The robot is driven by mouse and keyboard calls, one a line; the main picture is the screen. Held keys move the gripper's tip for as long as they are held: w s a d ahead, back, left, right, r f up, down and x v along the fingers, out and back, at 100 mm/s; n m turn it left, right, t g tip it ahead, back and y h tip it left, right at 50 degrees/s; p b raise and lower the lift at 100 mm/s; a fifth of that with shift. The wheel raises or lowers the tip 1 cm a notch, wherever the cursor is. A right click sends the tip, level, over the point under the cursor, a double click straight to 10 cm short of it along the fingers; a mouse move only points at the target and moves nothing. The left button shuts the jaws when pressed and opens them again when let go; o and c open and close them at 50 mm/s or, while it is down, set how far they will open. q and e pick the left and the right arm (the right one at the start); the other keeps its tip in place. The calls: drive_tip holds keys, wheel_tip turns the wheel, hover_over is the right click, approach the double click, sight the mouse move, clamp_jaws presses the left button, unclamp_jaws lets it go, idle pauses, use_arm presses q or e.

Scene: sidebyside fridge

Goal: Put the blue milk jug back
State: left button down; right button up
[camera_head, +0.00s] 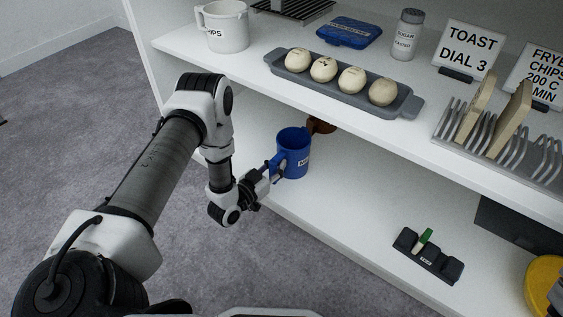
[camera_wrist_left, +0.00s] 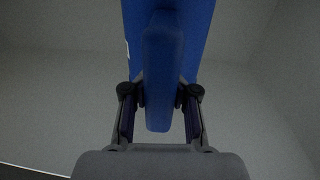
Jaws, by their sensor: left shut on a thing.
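The blue milk jug (camera_head: 295,154) is upright at the lower shelf's left part, its handle toward the left and a white label on its side. My left gripper (camera_head: 275,174) is shut on the jug's handle. In the left wrist view the blue handle of the jug (camera_wrist_left: 162,75) is between the two fingers of my left gripper (camera_wrist_left: 160,108). Whether the jug's base touches the shelf is not clear. My right gripper is not in view.
The lower shelf (camera_head: 345,215) is mostly clear in its middle. A brown object (camera_head: 320,125) is behind the jug. A black holder (camera_head: 428,258) with a green item and a yellow object (camera_head: 541,285) are to the right. The upper shelf (camera_head: 300,90) overhangs, with an egg tray (camera_head: 408,105).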

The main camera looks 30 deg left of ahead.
use_arm(q)
drive_tip(key=shift+f, duration=0.2)
drive_tip(key=c, duration=0.9)
unclamp_jaws()
drive_tip(key=shift+r, duration=0.1)
